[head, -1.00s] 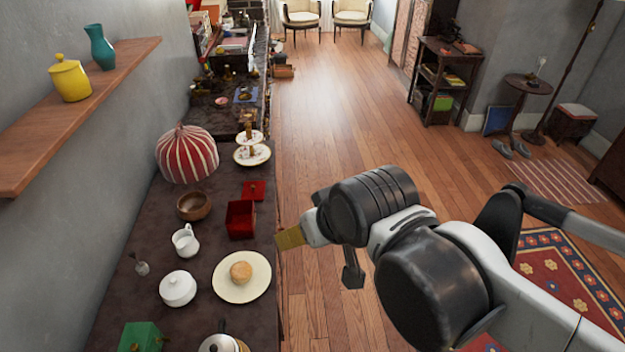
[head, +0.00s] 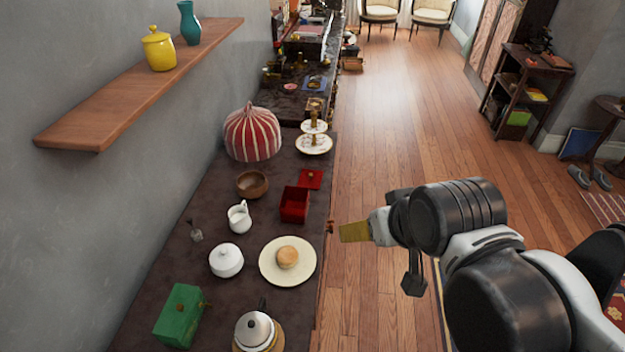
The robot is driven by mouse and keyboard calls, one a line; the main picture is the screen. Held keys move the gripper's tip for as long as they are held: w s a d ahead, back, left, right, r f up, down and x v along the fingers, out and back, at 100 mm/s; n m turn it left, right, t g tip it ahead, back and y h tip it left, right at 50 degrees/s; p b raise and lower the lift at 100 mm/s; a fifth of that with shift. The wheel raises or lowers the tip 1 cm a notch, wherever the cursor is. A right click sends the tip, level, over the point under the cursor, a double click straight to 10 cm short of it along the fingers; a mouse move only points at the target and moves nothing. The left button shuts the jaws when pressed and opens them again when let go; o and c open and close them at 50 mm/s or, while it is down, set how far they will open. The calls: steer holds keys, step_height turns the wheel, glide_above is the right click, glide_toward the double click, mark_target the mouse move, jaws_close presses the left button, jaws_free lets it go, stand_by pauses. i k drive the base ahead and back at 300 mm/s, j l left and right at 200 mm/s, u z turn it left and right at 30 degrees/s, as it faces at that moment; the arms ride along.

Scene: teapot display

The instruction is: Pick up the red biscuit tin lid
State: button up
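The red biscuit tin lid (head: 311,179) lies flat on the dark counter, with a small knob on top. It is just behind the open red square tin (head: 295,205) and apart from my gripper. My gripper (head: 356,232) is off the right edge of the counter, to the right of and nearer than the lid, with an olive-yellow piece at its end pointing left. The fingers are not clear enough to show whether they are open or shut. I see nothing held in it.
Around the tin on the counter (head: 190,260) are a wooden bowl (head: 252,184), white jug (head: 239,217), plate with a bun (head: 270,272), striped tea cosy (head: 252,135) and tiered stand (head: 314,145). A wooden shelf (head: 130,105) juts out at left. Open floor lies right.

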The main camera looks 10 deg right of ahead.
mark_target(310, 178)
steer(key=i+l+z, duration=0.15)
steer(key=i, duration=0.3)
steer(key=i+l+z, duration=0.15)
steer(key=i, duration=0.3)
steer(key=i+l+z, duration=0.2)
steer(key=i, duration=0.25)
